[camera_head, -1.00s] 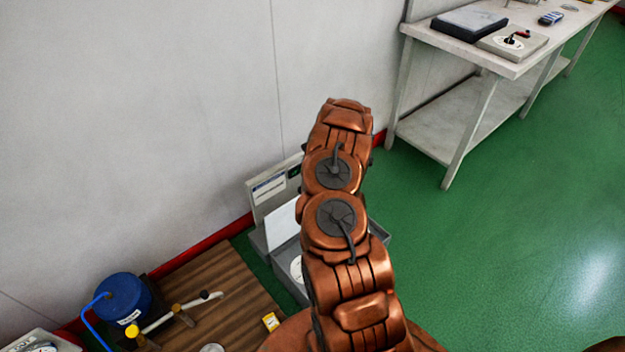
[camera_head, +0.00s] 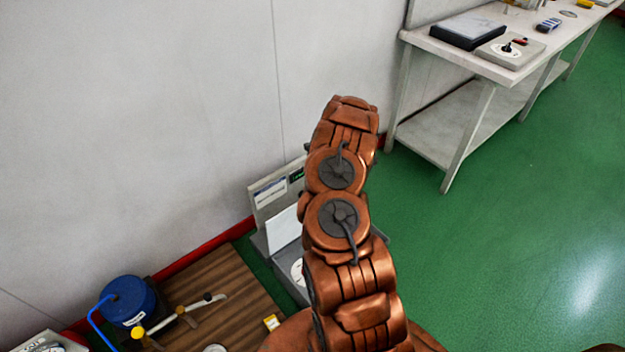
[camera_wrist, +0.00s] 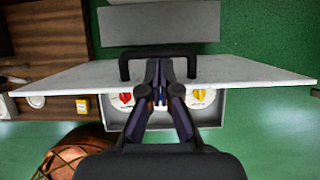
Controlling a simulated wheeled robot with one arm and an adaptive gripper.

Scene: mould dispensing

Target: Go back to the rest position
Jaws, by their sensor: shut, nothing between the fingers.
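My gripper (camera_wrist: 158,72) shows in the wrist view with its two dark fingers together and nothing between them. The fingers are in front of a thin pale lid (camera_wrist: 75,78) with a black handle (camera_wrist: 124,68). Whether they touch the handle, I cannot tell. Beyond the lid's lower edge is a grey box with a red-marked disc (camera_wrist: 125,99) and a yellow-marked disc (camera_wrist: 199,96). In the head view my copper arm hides the gripper and part of the grey machine (camera_head: 268,192), whose white lid (camera_head: 284,227) stands raised.
A wooden board (camera_head: 235,285) at lower left holds a blue container (camera_head: 128,300) and a small yellow-labelled item (camera_head: 271,322). A white bench (camera_head: 470,60) with devices stands at upper right. The green floor (camera_head: 520,220) at right is clear. A grey wall is behind.

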